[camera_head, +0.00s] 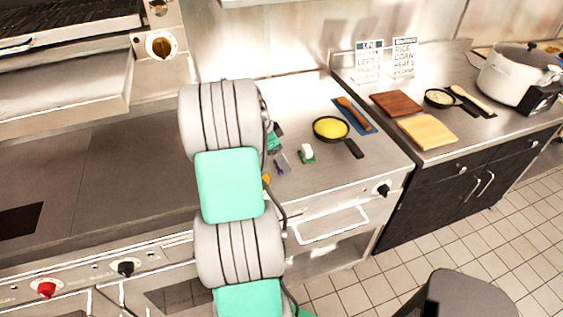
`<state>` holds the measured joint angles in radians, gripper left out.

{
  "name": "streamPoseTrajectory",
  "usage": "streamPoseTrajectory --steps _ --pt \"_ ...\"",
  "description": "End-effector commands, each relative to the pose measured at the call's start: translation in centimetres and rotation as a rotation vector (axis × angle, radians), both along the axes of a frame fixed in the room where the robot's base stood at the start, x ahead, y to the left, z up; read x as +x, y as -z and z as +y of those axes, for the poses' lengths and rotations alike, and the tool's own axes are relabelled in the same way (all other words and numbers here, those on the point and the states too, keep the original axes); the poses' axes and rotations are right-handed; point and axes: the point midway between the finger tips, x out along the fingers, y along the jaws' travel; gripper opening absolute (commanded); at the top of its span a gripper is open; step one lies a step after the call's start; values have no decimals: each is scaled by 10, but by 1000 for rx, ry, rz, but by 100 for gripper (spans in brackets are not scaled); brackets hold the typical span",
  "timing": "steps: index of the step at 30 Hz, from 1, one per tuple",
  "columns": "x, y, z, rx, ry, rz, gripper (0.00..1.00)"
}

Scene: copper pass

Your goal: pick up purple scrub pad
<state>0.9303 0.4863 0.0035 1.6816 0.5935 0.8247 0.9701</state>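The purple scrub pad (281,166) appears as a small purple piece on the steel counter, just right of my arm. A greyish patch shows on or against it; it is too small to tell what that is. My arm stands large in the middle of the view and covers the counter to the left of the pad. A teal and dark part of my arm's far end shows beyond the pad, slightly to its left. The fingers of my gripper are hidden, so I cannot see whether they are open or touch anything.
Right of the pad are a green pad with a white block (307,153), a black pan with yellow contents (331,128) and a blue mat with a wooden-handled tool (353,115). A small orange thing (266,178) sits partly behind my arm. Cutting boards (428,131) lie farther right.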

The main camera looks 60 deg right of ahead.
Motion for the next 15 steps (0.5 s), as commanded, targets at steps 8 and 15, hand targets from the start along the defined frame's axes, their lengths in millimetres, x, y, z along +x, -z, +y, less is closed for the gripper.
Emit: streamPoseTrajectory --steps 8,15 --pt "-5 19 -6 -1 -2 -1 82" --pt "-5 19 -6 -1 -3 -1 70"
